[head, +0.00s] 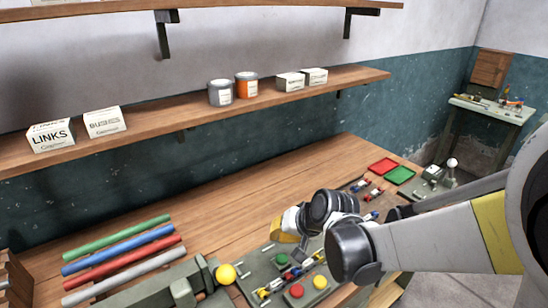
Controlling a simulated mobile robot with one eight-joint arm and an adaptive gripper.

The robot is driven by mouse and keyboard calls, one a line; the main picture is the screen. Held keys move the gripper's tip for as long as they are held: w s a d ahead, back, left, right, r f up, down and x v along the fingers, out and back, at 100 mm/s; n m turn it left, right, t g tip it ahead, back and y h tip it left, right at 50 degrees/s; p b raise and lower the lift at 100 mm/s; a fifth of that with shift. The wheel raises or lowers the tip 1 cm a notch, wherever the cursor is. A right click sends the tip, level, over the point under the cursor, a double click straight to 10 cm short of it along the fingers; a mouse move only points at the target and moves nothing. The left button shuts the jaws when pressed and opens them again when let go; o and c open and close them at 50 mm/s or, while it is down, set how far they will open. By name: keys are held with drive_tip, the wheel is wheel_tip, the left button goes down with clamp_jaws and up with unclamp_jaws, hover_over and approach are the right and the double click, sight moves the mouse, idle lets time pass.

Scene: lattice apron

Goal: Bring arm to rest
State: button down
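My arm reaches in from the right, over the front part of the wooden workbench (190,216). Its wrist is bent above the bench. My gripper (300,246) appears to be at the far end of the wrist, low over a grey-green fixture plate (262,268). It is small and partly hidden by my own wrist and arm links, so I cannot tell whether its fingers are open or hold anything.
Green, blue, red and grey rods (122,251) lie at left. Near the wrist are a yellow ball knob (226,273) and red button (296,290). Red (383,165) and green trays (400,175) lie farther back. A shelf (180,130) with boxes and cans runs above.

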drive_tip(key=s+d+r+h+b, duration=0.2)
drive_tip(key=s+d+r, duration=0.1)
drive_tip(key=s+d, duration=0.5)
drive_tip(key=s+d+r+t+h+b, duration=0.1)
drive_tip(key=s+d+r+h+b, duration=0.1)
drive_tip(key=s+d, duration=0.6)
drive_tip(key=shift+s+d+r+n+t+h, duration=0.3)
drive_tip(key=shift+s+r+n+h, duration=0.1)
drive_tip(key=shift+s, duration=0.85)
